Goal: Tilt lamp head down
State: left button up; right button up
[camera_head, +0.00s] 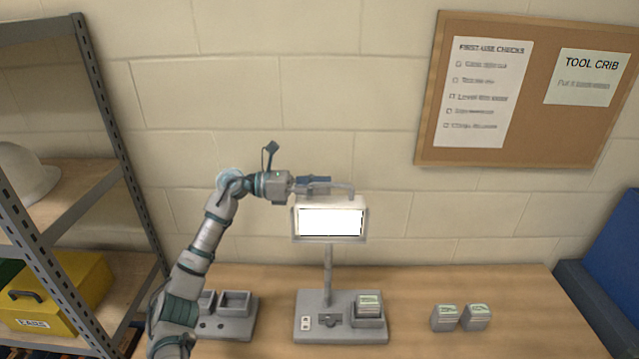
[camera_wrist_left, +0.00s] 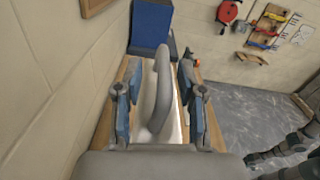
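The lamp head (camera_head: 330,222) is a pale box with a lit white panel facing the front, held on a grey post above its base (camera_head: 310,327) on the bench. A curved grey handle (camera_wrist_left: 160,90) rises from the top of the head; it also shows in the head view (camera_head: 347,187). My left gripper (camera_head: 318,185) is at the top of the head, reaching in from the left. In the left wrist view its blue-padded fingers (camera_wrist_left: 158,98) stand apart on both sides of the handle, with gaps visible. My right gripper is in neither view.
A small holder with cards (camera_head: 368,308) sits on the lamp base. A grey tray unit (camera_head: 228,325) stands left of it, and two small card blocks (camera_head: 445,318) stand right. A metal shelf (camera_head: 110,140) is at the left. The wall is close behind the lamp.

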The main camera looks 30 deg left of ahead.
pick_arm(q)
jog(key=shift+d+r, duration=0.15)
jog(key=shift+d, duration=0.5)
jog(key=shift+a, duration=0.15)
jog(key=c, duration=0.5)
jog(key=shift+w+a, duration=0.1)
jog(key=shift+a, duration=0.1)
grip_shut()
jog(key=shift+d, duration=0.1)
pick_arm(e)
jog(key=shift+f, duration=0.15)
